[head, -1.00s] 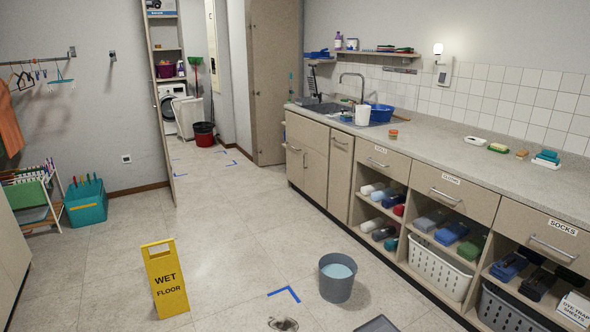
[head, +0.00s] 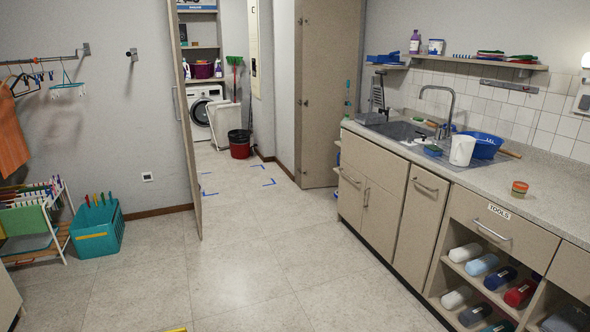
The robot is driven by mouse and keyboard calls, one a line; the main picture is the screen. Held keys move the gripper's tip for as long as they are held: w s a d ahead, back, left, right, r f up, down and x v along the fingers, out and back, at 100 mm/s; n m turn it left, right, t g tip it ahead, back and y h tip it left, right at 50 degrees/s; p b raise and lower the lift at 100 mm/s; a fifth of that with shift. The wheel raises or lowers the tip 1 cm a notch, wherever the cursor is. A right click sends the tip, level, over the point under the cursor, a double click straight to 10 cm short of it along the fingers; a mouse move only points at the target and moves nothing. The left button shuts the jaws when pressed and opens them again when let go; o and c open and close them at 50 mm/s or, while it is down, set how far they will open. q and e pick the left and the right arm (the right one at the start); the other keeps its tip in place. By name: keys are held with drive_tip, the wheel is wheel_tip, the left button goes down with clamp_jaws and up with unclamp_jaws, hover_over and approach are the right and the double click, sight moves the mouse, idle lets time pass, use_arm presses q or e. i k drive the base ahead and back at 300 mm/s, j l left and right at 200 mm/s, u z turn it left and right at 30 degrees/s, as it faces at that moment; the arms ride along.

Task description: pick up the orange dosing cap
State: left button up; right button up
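A small round orange item with a greenish band (head: 520,188) stands on the counter to the right of the sink in the head view. It is too small to tell whether it is the orange dosing cap. No other orange cap can be made out. Neither of my grippers is in view.
The counter (head: 560,205) runs along the right wall. A white cup (head: 462,150) and a blue basin (head: 482,146) stand by the sink (head: 398,130). A narrow doorway at the back shows a washing machine (head: 200,110) and a red bucket (head: 240,144). The middle floor (head: 270,250) is clear.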

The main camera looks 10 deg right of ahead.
sight(519, 189)
drive_tip(key=i+z, duration=0.45)
drive_tip(key=i+j+z, duration=0.2)
drive_tip(key=i+z, duration=0.25)
drive_tip(key=i+j+z, duration=0.4)
drive_tip(key=i, duration=0.15)
